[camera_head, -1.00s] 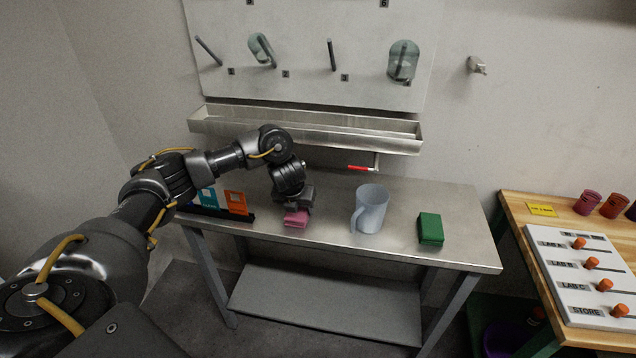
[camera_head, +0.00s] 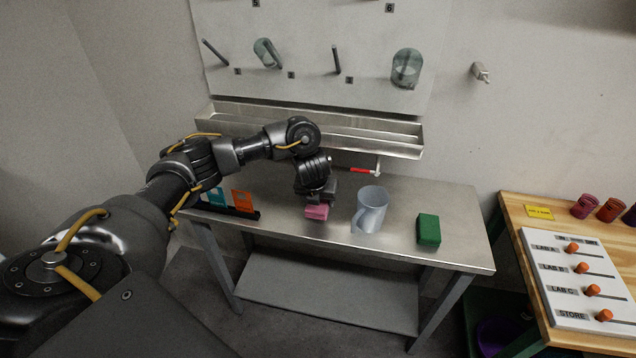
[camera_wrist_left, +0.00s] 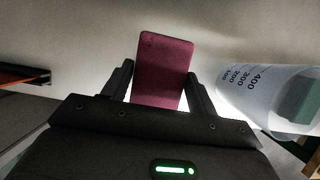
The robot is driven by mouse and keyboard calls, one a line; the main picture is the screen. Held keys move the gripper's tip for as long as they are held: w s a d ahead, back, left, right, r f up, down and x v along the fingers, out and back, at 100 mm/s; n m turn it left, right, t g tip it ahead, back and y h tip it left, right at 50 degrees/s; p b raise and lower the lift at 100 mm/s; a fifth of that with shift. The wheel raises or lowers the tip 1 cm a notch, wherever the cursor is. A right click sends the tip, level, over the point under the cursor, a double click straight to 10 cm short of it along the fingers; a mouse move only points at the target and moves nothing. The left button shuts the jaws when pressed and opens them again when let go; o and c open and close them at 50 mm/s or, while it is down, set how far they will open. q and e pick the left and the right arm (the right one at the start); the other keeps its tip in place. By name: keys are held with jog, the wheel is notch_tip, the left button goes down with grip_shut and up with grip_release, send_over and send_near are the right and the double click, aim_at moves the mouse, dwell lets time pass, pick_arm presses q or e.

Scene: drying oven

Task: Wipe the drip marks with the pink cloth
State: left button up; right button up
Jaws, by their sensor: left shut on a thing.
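The pink cloth (camera_head: 316,212) is a folded block at the steel table's top, between the colored cards and the jug. My left gripper (camera_head: 317,200) is shut on it from above. In the left wrist view the cloth (camera_wrist_left: 163,70) sits between the two fingers (camera_wrist_left: 160,92) and looks dark pink. I cannot tell whether the cloth touches the table (camera_head: 280,228). No drip marks can be made out on the table. My right gripper is not in view.
A clear jug (camera_head: 370,212) stands close to the right of the cloth, with a green block (camera_head: 428,229) beyond it. A rack of cards (camera_head: 242,203) is to the left. A steel trough (camera_head: 310,126) and red-handled valve (camera_head: 364,170) are behind. A wooden table (camera_head: 515,212) stands at right.

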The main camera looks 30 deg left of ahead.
pick_arm(q)
notch_tip(320, 180, up, 2)
jog(key=shift+w+r+p, duration=0.1)
jog(key=shift+p, duration=0.6)
jog(key=shift+r+p, duration=0.75)
